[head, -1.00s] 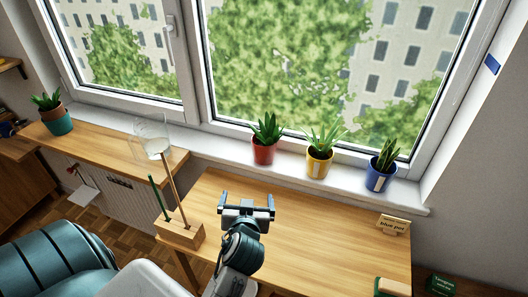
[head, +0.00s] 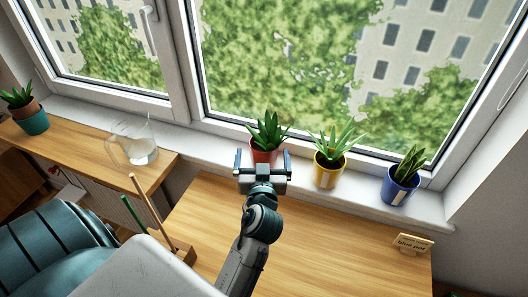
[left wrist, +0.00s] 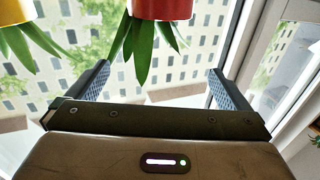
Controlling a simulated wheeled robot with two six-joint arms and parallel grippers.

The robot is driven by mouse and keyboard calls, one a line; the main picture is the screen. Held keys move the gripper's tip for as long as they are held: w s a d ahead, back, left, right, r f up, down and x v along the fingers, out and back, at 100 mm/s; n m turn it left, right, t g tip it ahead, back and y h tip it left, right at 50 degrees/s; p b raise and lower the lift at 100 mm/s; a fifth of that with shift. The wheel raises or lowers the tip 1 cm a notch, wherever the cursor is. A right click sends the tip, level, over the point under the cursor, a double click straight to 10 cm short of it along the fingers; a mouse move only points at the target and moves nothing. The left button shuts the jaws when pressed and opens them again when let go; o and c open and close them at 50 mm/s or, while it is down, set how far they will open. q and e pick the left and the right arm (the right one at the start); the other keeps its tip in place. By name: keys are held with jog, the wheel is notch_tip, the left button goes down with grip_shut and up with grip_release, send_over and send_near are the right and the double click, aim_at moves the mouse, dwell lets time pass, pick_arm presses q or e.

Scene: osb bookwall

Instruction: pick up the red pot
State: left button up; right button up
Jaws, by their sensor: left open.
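The red pot (head: 264,154) with a spiky green plant stands on the white window sill. In the left wrist view the red pot (left wrist: 162,9) shows upside down at the top, with its leaves hanging between the two fingers. My left gripper (head: 263,162) is open and just in front of the pot, one finger towards each side of it. Its fingers also show in the left wrist view (left wrist: 161,82), with nothing held between them. The gripper hides the pot's lower part in the head view. My right gripper is not in view.
A yellow pot (head: 328,170) stands close to the right on the sill, and a blue pot (head: 399,188) further right. A glass jug (head: 139,150) and a teal pot (head: 32,122) are at left. A small sign (head: 412,243) stands on the wooden desk (head: 330,245).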

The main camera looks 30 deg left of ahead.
pick_arm(q)
jog(key=b, duration=0.6)
send_near(263, 157)
jog(key=x, duration=0.4)
jog(key=shift+f, duration=0.15)
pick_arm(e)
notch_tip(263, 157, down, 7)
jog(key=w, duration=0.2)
pick_arm(q)
jog(key=shift+w+a, duration=0.15)
jog(key=shift+w, duration=0.1)
jog(key=p+x, duration=0.2)
jog(key=x, duration=0.3)
jog(key=shift+a, duration=0.1)
jog(key=shift+w+a+r, duration=0.15)
jog(key=shift+w+r, duration=0.1)
jog(key=p+x, duration=0.2)
jog(key=x, duration=0.2)
jog(key=shift+w+p, duration=0.25)
jog(key=shift+p, duration=0.05)
jog(key=shift+w+f, duration=0.1)
jog(key=shift+f, duration=0.05)
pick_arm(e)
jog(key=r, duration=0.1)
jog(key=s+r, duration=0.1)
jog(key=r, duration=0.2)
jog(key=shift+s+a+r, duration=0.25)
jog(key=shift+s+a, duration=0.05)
pick_arm(q)
jog(key=c, duration=1.3)
